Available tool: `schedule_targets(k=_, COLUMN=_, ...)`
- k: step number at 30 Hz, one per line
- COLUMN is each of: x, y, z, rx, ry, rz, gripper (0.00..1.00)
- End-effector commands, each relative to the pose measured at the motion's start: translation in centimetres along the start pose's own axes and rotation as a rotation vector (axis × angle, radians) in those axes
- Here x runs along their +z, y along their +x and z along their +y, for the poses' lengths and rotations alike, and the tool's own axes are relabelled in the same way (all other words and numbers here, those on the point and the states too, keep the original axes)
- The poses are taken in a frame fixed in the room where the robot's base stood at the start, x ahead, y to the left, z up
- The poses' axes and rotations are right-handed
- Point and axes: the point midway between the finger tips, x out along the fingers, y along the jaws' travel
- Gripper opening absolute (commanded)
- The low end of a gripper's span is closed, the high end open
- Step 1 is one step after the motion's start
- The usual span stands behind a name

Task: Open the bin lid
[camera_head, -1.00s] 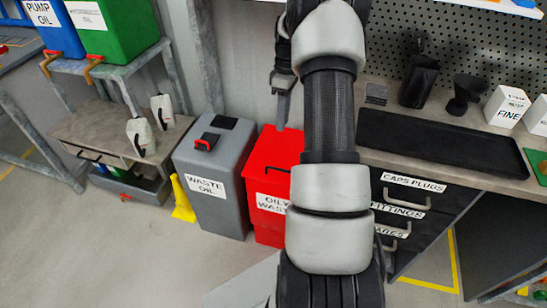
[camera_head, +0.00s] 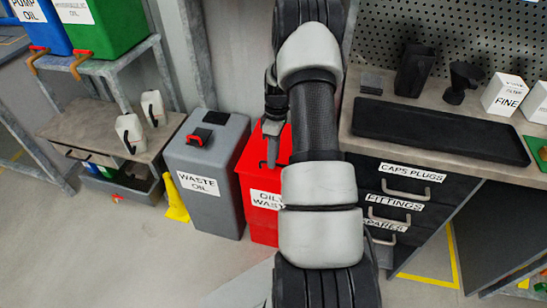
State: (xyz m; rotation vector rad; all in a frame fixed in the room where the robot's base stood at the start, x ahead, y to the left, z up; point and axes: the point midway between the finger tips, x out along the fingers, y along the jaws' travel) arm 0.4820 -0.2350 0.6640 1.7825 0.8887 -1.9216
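The red bin labelled "OILY WASTE" (camera_head: 263,223) stands on the floor between a grey bin and a drawer cabinet. Its red lid (camera_head: 251,163) looks closed. My arm hides the right part of the bin and its lid. My gripper (camera_head: 271,163) points down over the lid, left of my forearm. Its fingers look like one narrow grey strip, so I cannot tell the gap between them or whether they touch the lid. Nothing is visible in the gripper.
The grey "WASTE OIL" bin (camera_head: 211,213) stands close on the left, with a black and red fitting (camera_head: 199,137) on top. A yellow object (camera_head: 176,202) is beside it. The cabinet with drawers (camera_head: 403,205) stands right, bearing a black tray (camera_head: 440,130). Open floor lies in front.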

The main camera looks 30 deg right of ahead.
Motion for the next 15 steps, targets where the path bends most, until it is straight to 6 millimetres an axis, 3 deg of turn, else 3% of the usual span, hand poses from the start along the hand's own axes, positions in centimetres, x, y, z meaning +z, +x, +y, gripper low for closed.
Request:
schedule_targets(k=8, x=0.00, y=0.19, z=0.00, rx=0.000, ry=0.000, rz=0.000, gripper=0.28)
schedule_targets(k=13, x=0.01, y=0.17, z=0.00, rx=0.000, ry=0.000, rz=0.000, gripper=0.03)
schedule_targets(k=15, x=0.01, y=0.17, z=0.00, rx=0.000, ry=0.000, rz=0.000, gripper=0.00)
